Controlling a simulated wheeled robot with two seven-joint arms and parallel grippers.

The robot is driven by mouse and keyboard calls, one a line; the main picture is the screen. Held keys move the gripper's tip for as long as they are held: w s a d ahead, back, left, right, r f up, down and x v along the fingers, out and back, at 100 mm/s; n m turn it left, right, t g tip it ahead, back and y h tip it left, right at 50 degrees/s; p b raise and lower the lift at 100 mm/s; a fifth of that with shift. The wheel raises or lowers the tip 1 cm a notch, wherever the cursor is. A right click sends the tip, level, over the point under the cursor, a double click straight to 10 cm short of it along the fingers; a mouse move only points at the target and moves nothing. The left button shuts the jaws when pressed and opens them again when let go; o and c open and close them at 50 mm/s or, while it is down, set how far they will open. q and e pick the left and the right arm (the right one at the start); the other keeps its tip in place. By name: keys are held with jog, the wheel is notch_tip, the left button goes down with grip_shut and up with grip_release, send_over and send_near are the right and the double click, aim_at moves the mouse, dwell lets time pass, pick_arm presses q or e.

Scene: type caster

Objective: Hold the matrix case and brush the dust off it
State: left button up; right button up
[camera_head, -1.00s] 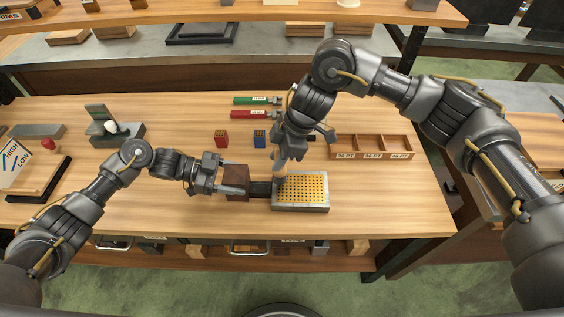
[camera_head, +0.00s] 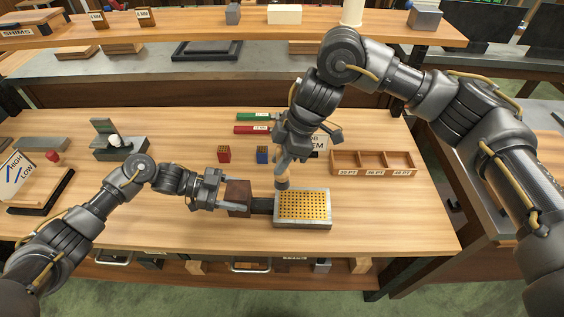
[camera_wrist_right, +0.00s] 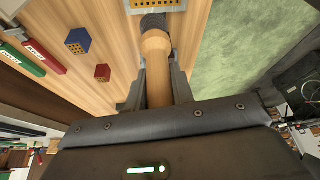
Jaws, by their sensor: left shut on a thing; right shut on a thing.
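The matrix case (camera_head: 303,224) is a grey-framed block with a gold perforated top, lying flat at the table's front middle. It has a dark stem and a brown block handle (camera_head: 239,196) on its left. My left gripper (camera_head: 222,194) is shut on that handle. My right gripper (camera_head: 284,168) is shut on the brush (camera_head: 282,183), which has a light wooden handle. In the right wrist view the brush (camera_wrist_right: 156,62) points away with dark bristles (camera_wrist_right: 154,22) at the case's edge (camera_wrist_right: 153,3). I cannot tell whether the bristles touch the case.
A three-compartment wooden tray (camera_head: 372,173) stands to the right. A red block (camera_head: 224,154) and a blue block (camera_head: 262,155) stand behind the case, with green (camera_head: 252,117) and red (camera_head: 253,129) bars farther back. A HIGH/LOW sign (camera_head: 17,167) is at left. The front left is clear.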

dwell(0.4)
pick_arm(q)
jog(key=o, duration=1.1)
jog(key=v, duration=1.2)
jog(key=shift+s, duration=0.1)
